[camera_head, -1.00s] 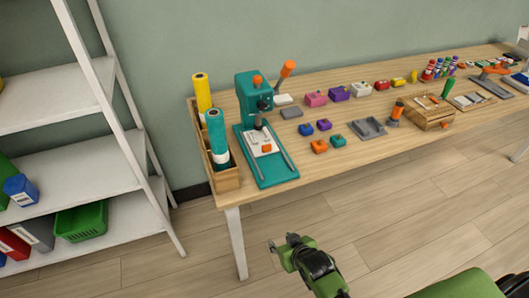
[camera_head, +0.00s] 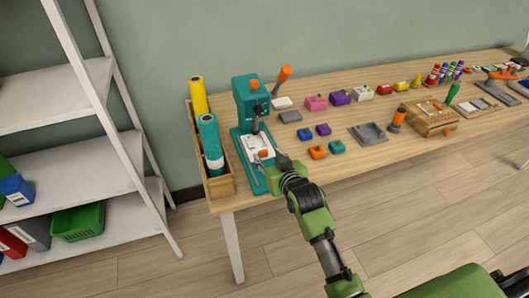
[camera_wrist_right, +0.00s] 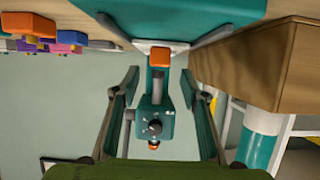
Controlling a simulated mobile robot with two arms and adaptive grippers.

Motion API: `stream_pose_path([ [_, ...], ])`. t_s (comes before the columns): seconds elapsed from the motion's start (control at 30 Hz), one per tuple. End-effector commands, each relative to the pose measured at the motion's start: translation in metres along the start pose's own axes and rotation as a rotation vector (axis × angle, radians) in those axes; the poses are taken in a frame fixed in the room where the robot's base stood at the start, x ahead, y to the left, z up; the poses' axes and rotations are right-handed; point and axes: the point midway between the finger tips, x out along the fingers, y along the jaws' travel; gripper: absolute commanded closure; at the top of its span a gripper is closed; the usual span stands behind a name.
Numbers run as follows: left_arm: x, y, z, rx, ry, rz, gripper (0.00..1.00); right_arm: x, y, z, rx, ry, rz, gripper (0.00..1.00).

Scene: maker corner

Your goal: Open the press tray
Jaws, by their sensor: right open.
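The teal press (camera_head: 250,100) stands at the left part of the workbench, with an orange-handled lever (camera_head: 283,75) at its upper right. Its white tray (camera_head: 256,142) lies on the teal base under the press head. An orange handle (camera_head: 264,153) is at the tray's front; it also shows in the right wrist view (camera_wrist_right: 160,57). My right gripper (camera_head: 268,165) is open and empty just in front of the tray. In the right wrist view its fingers (camera_wrist_right: 160,78) are apart, with the orange handle between and beyond the tips. My left gripper is not in view.
A wooden holder (camera_head: 222,186) with yellow and teal rolls stands close left of the press. Small blue and orange blocks (camera_head: 317,152) and a grey tray (camera_head: 368,134) lie to its right. A white shelf (camera_head: 110,165) stands at far left. The floor in front is clear.

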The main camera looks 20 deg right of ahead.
Motion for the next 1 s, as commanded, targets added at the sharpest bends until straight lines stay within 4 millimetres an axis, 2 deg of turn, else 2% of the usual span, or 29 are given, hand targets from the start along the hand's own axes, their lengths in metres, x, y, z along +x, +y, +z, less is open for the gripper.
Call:
stream_pose_path([
  [0.1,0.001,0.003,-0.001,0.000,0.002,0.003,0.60,0.020,0.000,-0.001,0.001,0.000,0.000,0.60],
  [0.3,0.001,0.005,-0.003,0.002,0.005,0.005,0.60,0.040,0.000,0.000,0.001,0.000,0.000,0.60],
  [0.7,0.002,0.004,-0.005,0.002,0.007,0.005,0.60,0.046,0.000,0.000,0.000,0.000,0.000,0.60],
  [0.87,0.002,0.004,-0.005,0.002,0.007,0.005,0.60,0.045,0.000,0.000,0.000,0.000,0.000,1.00],
  [1.0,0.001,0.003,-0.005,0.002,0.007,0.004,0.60,0.045,0.000,0.000,0.000,0.000,0.000,1.00],
])
